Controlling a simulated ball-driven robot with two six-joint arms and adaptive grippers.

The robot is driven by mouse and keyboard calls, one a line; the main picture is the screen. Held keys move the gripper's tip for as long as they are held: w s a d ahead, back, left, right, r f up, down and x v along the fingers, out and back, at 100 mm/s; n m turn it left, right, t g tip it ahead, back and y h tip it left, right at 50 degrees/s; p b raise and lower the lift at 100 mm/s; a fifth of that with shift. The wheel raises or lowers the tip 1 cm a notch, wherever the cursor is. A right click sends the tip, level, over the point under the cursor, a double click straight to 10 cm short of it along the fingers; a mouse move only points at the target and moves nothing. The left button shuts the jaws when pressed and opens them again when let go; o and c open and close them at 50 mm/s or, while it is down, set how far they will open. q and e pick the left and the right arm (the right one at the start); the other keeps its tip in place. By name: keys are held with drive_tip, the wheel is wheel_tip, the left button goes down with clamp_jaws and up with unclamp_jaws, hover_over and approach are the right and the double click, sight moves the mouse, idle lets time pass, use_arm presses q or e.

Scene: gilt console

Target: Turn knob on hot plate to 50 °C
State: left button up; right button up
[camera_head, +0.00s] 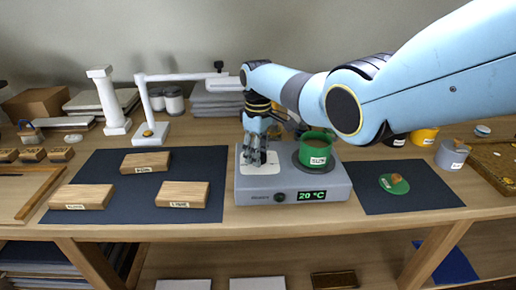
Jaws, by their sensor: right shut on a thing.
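The grey hot plate (235,190) stands in the middle of the table. Its green display (312,196) reads 20 °C. A dark round knob (280,197) is on its front face, left of the display, and no finger covers it. My right gripper (257,158) points down over the left part of the hot plate, above and behind the knob. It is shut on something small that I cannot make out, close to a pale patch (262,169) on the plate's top. A green labelled pot (317,152) sits on the round heating area. My left gripper is not in view.
Wooden blocks (184,194) lie on a dark mat (120,220) at left. A green dish (394,184) lies on the right mat (425,202). A white column (110,100) and white stand (150,132) are behind. Mugs (452,154) stand right. My right arm spans the upper right.

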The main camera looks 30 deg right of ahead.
drive_tip(key=m+p, duration=0.1)
drive_tip(key=m, duration=0.2)
drive_tip(key=shift+d+r+m, duration=0.1)
drive_tip(key=shift+m, duration=0.3)
drive_tip(key=m, duration=0.4)
drive_tip(key=shift+d+m+p, duration=0.1)
drive_tip(key=shift+m+p, duration=0.2)
drive_tip(key=shift+p, duration=0.1)
drive_tip(key=m, duration=0.4)
drive_tip(key=shift+p, duration=0.35)
drive_tip(key=m, duration=0.5)
drive_tip(key=shift+d, duration=0.1)
drive_tip(key=m+p, duration=0.1)
drive_tip(key=m, duration=0.3)
drive_tip(key=shift+s+m, duration=0.15)
drive_tip(key=shift+m, duration=0.15)
drive_tip(key=m, duration=0.4)
drive_tip(key=m+p, duration=0.1)
drive_tip(key=m, duration=0.4)
drive_tip(key=shift+s, duration=0.15)
drive_tip(key=shift+m, duration=1.9)
